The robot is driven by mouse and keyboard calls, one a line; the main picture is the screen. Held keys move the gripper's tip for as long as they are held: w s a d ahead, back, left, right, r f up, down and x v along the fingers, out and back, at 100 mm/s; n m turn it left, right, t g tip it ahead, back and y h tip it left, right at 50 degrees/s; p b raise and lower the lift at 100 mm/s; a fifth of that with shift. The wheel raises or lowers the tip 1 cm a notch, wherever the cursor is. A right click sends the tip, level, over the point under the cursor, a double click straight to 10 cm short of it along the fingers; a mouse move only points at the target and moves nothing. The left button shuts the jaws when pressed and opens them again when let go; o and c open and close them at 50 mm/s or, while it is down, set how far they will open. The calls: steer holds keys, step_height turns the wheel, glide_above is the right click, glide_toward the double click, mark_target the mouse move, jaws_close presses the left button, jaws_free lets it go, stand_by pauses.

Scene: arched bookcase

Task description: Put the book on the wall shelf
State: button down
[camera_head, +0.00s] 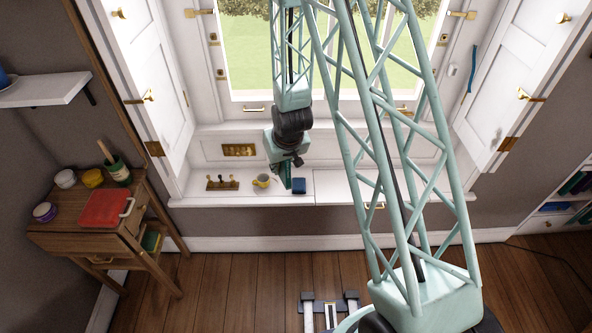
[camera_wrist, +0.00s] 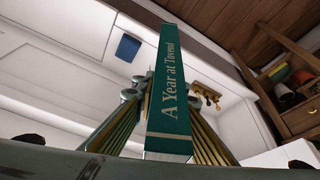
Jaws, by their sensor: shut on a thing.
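A green book (camera_wrist: 170,85) with the title "A Year at Tovend" on its spine is held in my gripper (camera_wrist: 157,98), which is shut on it. In the head view my gripper (camera_head: 287,164) is low over the white window seat, with the green book (camera_head: 285,178) pointing down beneath it. I cannot tell whether the book touches the seat. A white wall shelf (camera_head: 42,90) is on the left wall, well away from my gripper, with part of a blue object at the picture's edge.
On the window seat (camera_head: 335,188) are a dark blue block (camera_head: 299,186), a yellow mug (camera_head: 262,181) and a peg rack (camera_head: 222,184). Open shutters flank the window. A bookcase (camera_head: 550,208) stands right.

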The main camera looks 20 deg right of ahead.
steer(key=a+r, duration=0.3)
steer(key=a, duration=0.3)
steer(key=shift+a+r, duration=0.2)
